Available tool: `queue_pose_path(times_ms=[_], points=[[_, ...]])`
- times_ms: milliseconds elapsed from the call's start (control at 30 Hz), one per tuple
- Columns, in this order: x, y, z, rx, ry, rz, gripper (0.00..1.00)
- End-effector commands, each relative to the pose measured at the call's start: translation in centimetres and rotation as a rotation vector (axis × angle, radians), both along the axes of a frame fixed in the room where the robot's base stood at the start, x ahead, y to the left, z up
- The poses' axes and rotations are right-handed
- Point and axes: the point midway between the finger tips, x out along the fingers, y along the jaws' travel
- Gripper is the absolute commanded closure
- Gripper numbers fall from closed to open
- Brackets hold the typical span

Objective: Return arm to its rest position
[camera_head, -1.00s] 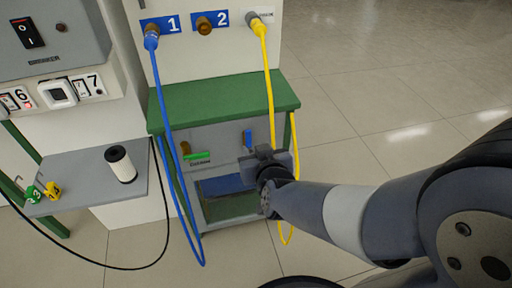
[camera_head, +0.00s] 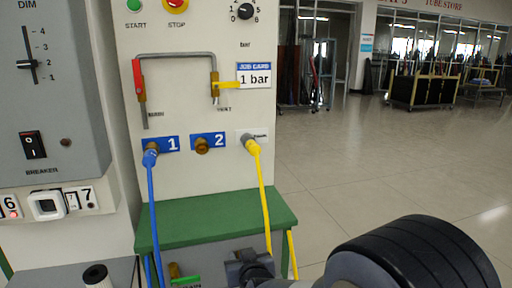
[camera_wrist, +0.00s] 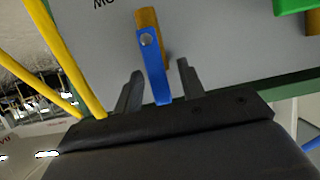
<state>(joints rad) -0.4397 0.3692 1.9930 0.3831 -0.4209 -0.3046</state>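My gripper (camera_head: 250,268) shows at the bottom edge of the head view, below the green bench top, with my arm coming in from the lower right. In the wrist view my gripper (camera_wrist: 160,88) is open, its two dark fingers apart. A blue lever handle (camera_wrist: 156,75) on a brass valve stem (camera_wrist: 149,25) lies between the fingers, with gaps at both sides. I cannot make out this handle in the head view.
A blue hose (camera_head: 155,215) hangs from port 1, and a yellow hose (camera_head: 262,190) hangs close to my gripper. The green bench top (camera_head: 200,220) is just above it. A white spool (camera_head: 97,276) stands at lower left. Open floor (camera_head: 370,165) lies to the right.

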Motion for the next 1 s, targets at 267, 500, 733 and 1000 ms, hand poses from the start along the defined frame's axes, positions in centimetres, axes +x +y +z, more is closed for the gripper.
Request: queue_pose_path(times_ms=[267, 500, 733, 1000], points=[[0.0, 0.0, 0.0, 0.007, 0.002, 0.0, 0.62], [-0.5, -0.1, 0.4, 0.003, 0.001, 0.001, 0.62], [-3.4, -0.8, 1.9, 0.0, -0.002, 0.002, 0.62], [-7.9, -2.1, 3.8, 0.0, -0.002, 0.002, 0.62]])
